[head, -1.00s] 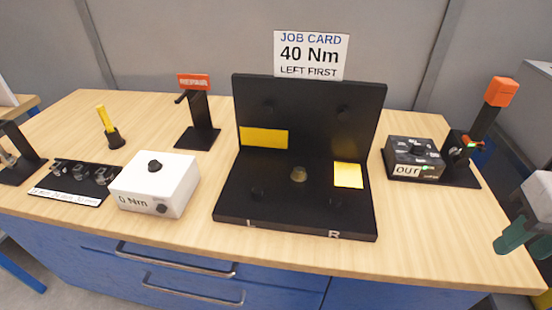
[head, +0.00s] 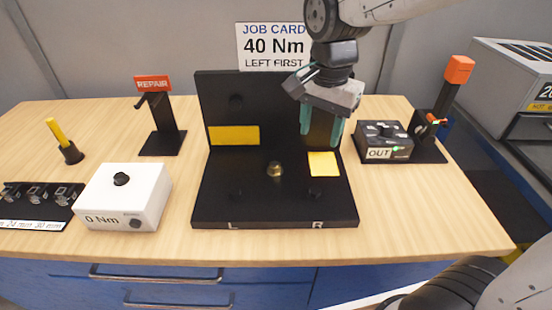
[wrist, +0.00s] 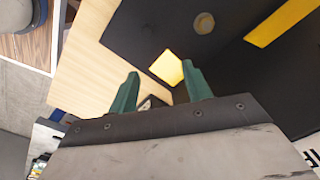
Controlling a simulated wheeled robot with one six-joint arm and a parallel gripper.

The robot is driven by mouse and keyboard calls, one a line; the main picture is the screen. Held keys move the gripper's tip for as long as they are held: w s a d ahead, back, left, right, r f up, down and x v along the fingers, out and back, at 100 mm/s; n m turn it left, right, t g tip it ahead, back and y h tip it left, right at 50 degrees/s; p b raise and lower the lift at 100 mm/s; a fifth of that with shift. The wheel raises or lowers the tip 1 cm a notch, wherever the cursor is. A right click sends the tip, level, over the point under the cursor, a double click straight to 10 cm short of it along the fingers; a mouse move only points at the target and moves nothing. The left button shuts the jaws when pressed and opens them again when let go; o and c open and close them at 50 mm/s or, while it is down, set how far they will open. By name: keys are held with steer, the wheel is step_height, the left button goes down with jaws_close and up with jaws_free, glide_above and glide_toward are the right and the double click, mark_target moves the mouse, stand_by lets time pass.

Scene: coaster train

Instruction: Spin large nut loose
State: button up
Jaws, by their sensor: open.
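The brass-coloured nut (head: 275,169) sits on the floor of the black L-shaped fixture (head: 215,207), near its middle. It also shows in the wrist view (wrist: 204,23) as a dull round shape near the top. My gripper (head: 322,138) is open and empty, its green fingers pointing down in front of the fixture's back panel, above and right of the nut. In the wrist view the two fingers (wrist: 160,88) are apart with nothing between them, and the nut lies beyond them.
Yellow patches mark the back panel (head: 234,135) and the floor (head: 323,164). A white box reading 0 Nm (head: 125,197) stands left. A REPAIR stand (head: 163,130) is behind it. A dark box marked OUT (head: 383,141) and an orange-topped post (head: 459,70) stand right. The front right table is clear.

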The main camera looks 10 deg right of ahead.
mark_target(276, 164)
steer(key=w+a+f+m, duration=0.1)
steer(key=w+a+f, duration=0.1)
steer(key=w+a+f+m, duration=0.3)
steer(key=w+a, duration=0.2)
steer(key=shift+a+f+m, duration=0.1)
steer(key=shift+f+m, duration=0.3)
step_height(276, 164, down, 8)
steer(key=shift+r, duration=0.15)
steer(key=c, duration=1)
